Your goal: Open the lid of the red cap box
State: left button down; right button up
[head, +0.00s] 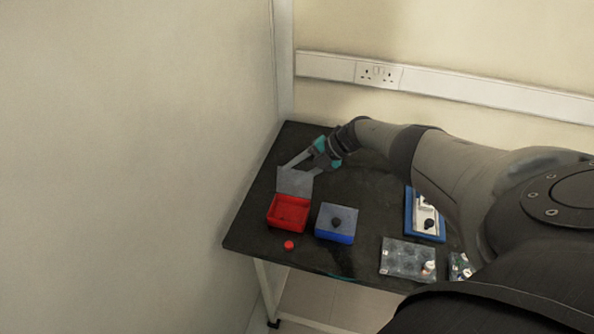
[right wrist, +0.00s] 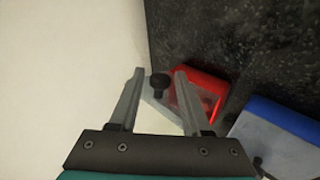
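The red cap box (head: 288,213) sits at the left of the dark table, its inside exposed. Its grey lid (head: 294,181) stands raised at the box's back edge. My right gripper (head: 284,169) is behind the lid and close to it. In the right wrist view, the fingers of my right gripper (right wrist: 160,72) are apart, with the lid's black knob (right wrist: 160,86) between them and visible gaps on both sides. The red box (right wrist: 205,96) shows partly behind the right finger. A small red cap (head: 289,244) lies in front of the box. My left gripper is not in view.
A blue box (head: 335,237) with a closed grey lid and black knob stands just right of the red box. A blue-edged tray (head: 409,217) and a grey plate (head: 400,262) with small items lie farther right. A wall rises left of the table.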

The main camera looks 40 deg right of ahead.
jog(key=shift+o, duration=0.6)
jog(key=shift+r, duration=0.1)
jog(key=shift+d+r, duration=0.1)
jog(key=shift+r, duration=0.05)
jog(key=p+v, duration=0.3)
jog(key=v, duration=0.3)
jog(key=p, duration=0.2)
send_near(299, 169)
jog(key=shift+v, duration=2.15)
